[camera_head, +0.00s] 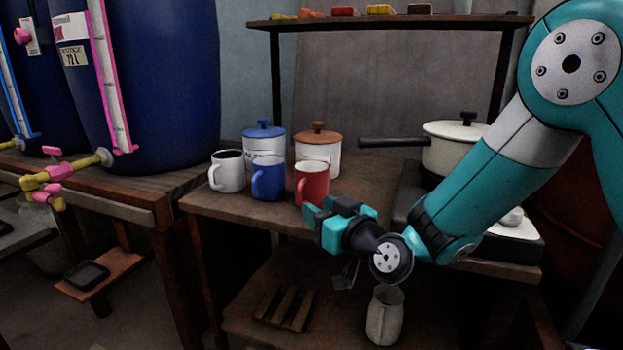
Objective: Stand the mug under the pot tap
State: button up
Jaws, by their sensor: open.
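Three mugs stand on the wooden table (222,206): a white mug (231,172) with dark contents, a blue mug (268,180) and a red mug (313,184). I cannot tell which one the task means. My gripper (318,218) is open, just in front of and below the red mug, with no object seen between its fingers. A yellow tap (38,181) with pink parts sticks out from the large blue vat (165,80) at the left. A small shelf with a dark tray (87,274) sits low beneath this area. No tap is labelled as the pot tap.
Lidded canisters, blue (264,136) and brown-topped (318,143), stand behind the mugs. A lidded saucepan (450,147) stands right, partly behind my arm. A pale jug (384,316) and wooden rack (286,307) are on the lower shelf. A raised shelf (390,22) spans the back.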

aim_at(301, 196)
jog(key=shift+p+x, duration=0.75)
jog(key=shift+x, duration=1.95)
jog(key=shift+r, duration=0.25)
grip_shut()
